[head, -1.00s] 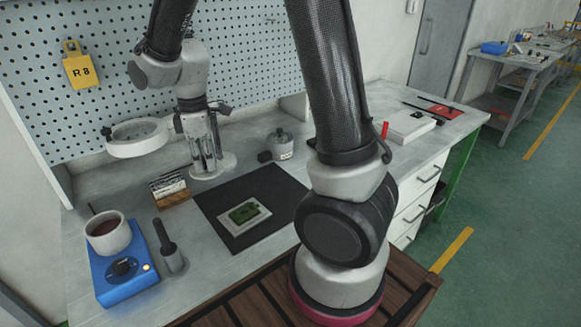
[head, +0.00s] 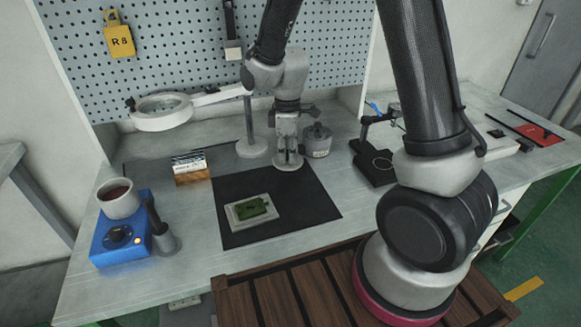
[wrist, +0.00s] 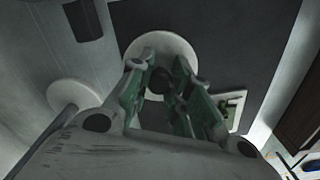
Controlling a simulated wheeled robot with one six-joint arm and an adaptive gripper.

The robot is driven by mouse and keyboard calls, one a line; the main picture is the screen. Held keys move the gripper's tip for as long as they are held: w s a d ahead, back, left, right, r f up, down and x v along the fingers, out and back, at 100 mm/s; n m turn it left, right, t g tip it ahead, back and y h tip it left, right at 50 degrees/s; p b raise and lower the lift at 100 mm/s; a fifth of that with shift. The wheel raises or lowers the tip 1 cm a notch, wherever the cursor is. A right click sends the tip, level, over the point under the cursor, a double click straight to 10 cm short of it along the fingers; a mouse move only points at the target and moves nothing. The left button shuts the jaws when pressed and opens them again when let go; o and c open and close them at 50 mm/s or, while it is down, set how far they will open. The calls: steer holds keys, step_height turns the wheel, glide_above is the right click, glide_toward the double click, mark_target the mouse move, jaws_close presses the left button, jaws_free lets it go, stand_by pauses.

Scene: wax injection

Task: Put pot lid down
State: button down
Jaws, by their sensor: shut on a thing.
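The pot lid (head: 289,163) is a pale round disc with a dark knob. It is at the back edge of the black mat (head: 315,195). My gripper (head: 289,158) points down over it, shut on the knob. The wrist view also shows the lid (wrist: 150,45) below the fingers (wrist: 158,82), the knob between them. I cannot tell whether the lid touches the surface or hangs just above it. The open white pot (head: 117,203) with dark red wax stands on the blue heater (head: 118,245) at left.
A grey canister (head: 317,141) stands close right of my gripper. The magnifier lamp's base (head: 250,150) is close left. A green piece (head: 253,208) lies on a pale plate on the mat. A card holder (head: 190,173) and a grey tool stand (head: 163,240) are further left.

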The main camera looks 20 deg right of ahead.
mark_target(288, 160)
steer(key=shift+f, duration=2.4)
steer(key=shift+f, duration=0.15)
steer(key=c, duration=1.3)
jaws_free()
step_height(288, 160, up, 12)
steer(key=shift+r, duration=0.25)
steer(key=s+d+r+m+t, duration=0.2)
steer(key=s+d+r+m, duration=0.5)
steer(key=s+d+r, duration=0.4)
steer(key=s+d+r+m, duration=0.1)
steer(key=s+m, duration=0.1)
steer(key=s, duration=0.1)
steer(key=s+d+r+m+t, duration=0.1)
steer(key=s+r+m, duration=0.1)
steer(key=s, duration=0.1)
steer(key=s+d+r+m+t, duration=0.1)
steer(key=s+r+m, duration=0.1)
steer(key=s, duration=0.2)
steer(key=shift+d, duration=0.4)
